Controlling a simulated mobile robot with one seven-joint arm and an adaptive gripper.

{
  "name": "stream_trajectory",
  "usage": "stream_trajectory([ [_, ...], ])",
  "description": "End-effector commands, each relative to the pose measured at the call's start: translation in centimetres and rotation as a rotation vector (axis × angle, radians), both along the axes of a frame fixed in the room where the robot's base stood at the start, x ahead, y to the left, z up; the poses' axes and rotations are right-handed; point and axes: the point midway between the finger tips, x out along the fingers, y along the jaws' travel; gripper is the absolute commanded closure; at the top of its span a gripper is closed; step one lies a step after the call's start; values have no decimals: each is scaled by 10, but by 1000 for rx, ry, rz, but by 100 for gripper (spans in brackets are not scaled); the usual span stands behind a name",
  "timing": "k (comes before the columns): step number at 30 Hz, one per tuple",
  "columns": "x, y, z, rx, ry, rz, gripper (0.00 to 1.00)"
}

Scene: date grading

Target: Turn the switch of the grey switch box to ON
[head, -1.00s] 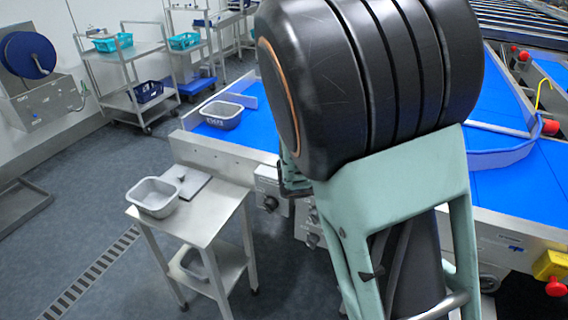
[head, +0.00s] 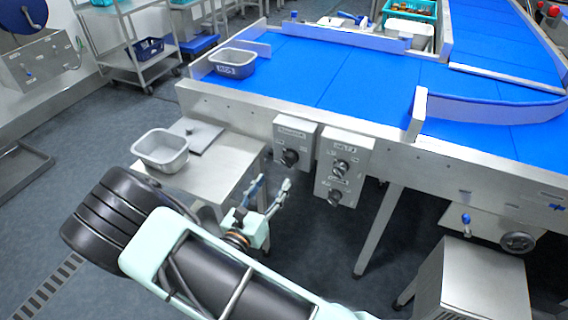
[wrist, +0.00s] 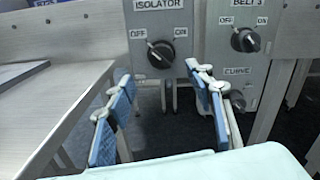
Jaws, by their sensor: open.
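The grey switch box marked ISOLATOR (head: 295,137) is fixed to the front of the blue belt conveyor. Its black rotary knob (head: 290,158) also shows in the wrist view (wrist: 160,54), between the OFF mark on the left and the ON mark on the right. The knob's pointer appears turned up-left, toward OFF. My gripper (head: 272,188) is open and empty, in front of and below the box. In the wrist view its blue-padded fingers (wrist: 160,82) are spread, with the knob beyond and above the gap between them. They appear apart from the knob.
A second grey box (head: 343,165) with two knobs, marked BELT 3 and CURVE, hangs close to the right. A steel table (head: 225,165) with a grey tub (head: 160,150) stands to the left. A steel cabinet (head: 470,285) stands at lower right.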

Motion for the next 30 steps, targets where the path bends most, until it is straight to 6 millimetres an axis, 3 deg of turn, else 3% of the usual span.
stream_trajectory([
  [9,56,-22,1,2,-3,-6,51],
  [15,83,-32,1,2,-2,-6,51],
  [28,93,-35,1,3,-1,-3,51],
  [30,93,-35,1,3,-1,-3,58],
])
